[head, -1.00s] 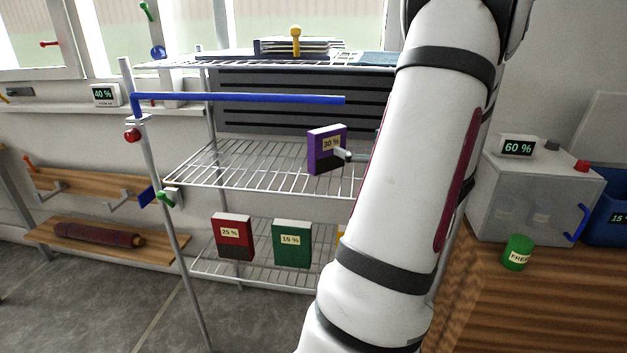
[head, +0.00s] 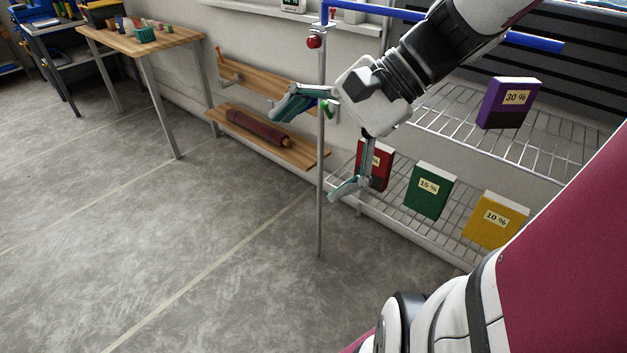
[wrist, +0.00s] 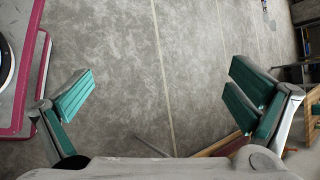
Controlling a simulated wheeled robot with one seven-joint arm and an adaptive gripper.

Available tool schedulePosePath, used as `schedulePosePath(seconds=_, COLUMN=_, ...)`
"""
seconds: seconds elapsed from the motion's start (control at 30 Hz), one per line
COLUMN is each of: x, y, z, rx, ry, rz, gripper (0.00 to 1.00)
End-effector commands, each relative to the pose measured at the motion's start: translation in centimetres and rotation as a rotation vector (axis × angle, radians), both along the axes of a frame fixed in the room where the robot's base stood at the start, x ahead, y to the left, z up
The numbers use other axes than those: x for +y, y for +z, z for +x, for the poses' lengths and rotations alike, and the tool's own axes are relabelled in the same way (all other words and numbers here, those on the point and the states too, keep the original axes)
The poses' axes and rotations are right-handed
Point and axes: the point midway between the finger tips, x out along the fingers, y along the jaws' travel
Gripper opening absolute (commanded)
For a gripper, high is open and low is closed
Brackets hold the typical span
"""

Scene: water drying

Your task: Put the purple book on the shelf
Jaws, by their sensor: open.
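The purple book (head: 508,104), labelled 30 %, stands upright on the middle wire shelf (head: 455,125) in the head view. My gripper (head: 302,157) is open and empty, left of the purple book and near the rack's front left post. Its fingers are spread wide and point down-left, away from the book. In the wrist view my gripper (wrist: 163,92) is also open, with only bare floor between its teal fingers. The purple book does not show in the wrist view.
On the lower wire shelf stand a red book (head: 375,165), a green book (head: 432,191) and a yellow book (head: 495,220). A blue bar (head: 530,41) crosses above the middle shelf. A wooden wall shelf (head: 290,150) holds a dark red roll. The floor (head: 150,240) at left is clear.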

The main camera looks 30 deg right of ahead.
Motion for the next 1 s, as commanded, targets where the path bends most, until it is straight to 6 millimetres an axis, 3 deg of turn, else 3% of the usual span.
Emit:
schedulePosePath(seconds=0.03, x=2.1, y=-0.3, z=-1.9, rx=-0.003, ry=0.134, rz=-0.084, gripper=1.0)
schedulePosePath(seconds=0.17, x=4.6, y=-1.6, z=-6.7, rx=-0.014, ry=0.443, rz=-0.296, gripper=1.0)
schedulePosePath(seconds=0.3, x=4.8, y=-2.7, z=-11.1, rx=-0.053, ry=0.756, rz=-0.526, gripper=1.0)
schedulePosePath(seconds=0.4, x=3.9, y=-3.1, z=-13.1, rx=-0.093, ry=0.938, rz=-0.673, gripper=1.0)
schedulePosePath(seconds=0.63, x=1.9, y=-3.4, z=-14.9, rx=-0.152, ry=1.162, rz=-0.87, gripper=1.0)
schedulePosePath(seconds=1.0, x=1.6, y=-3.4, z=-15.0, rx=-0.156, ry=1.185, rz=-0.894, gripper=1.0)
